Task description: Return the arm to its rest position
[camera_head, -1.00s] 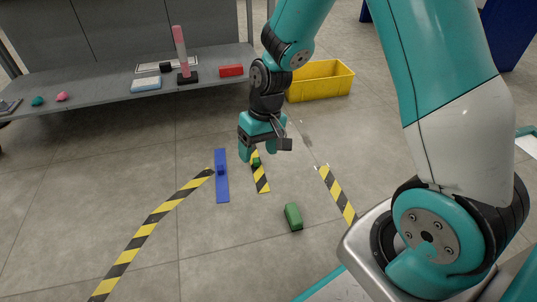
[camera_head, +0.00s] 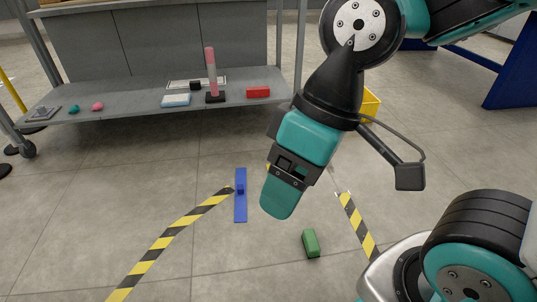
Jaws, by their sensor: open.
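My gripper (camera_head: 280,197) hangs from my teal and black arm, right of the picture's middle, close to the camera and pointing down. It is open, and I see nothing held in it. A small camera bracket sticks out to its right. My arm is bent, with its upper links at the top right and its base joint at the lower right. The gripper appears above the floor between a blue T-shaped piece (camera_head: 240,200) and a green block (camera_head: 311,243), touching neither as far as I can see.
A grey cart shelf (camera_head: 130,104) stands at the back left with a pink post (camera_head: 210,72), a red block (camera_head: 258,92) and a light blue block (camera_head: 176,100). A yellow crate (camera_head: 370,104) is partly hidden behind my arm. Striped tape (camera_head: 165,243) marks the floor.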

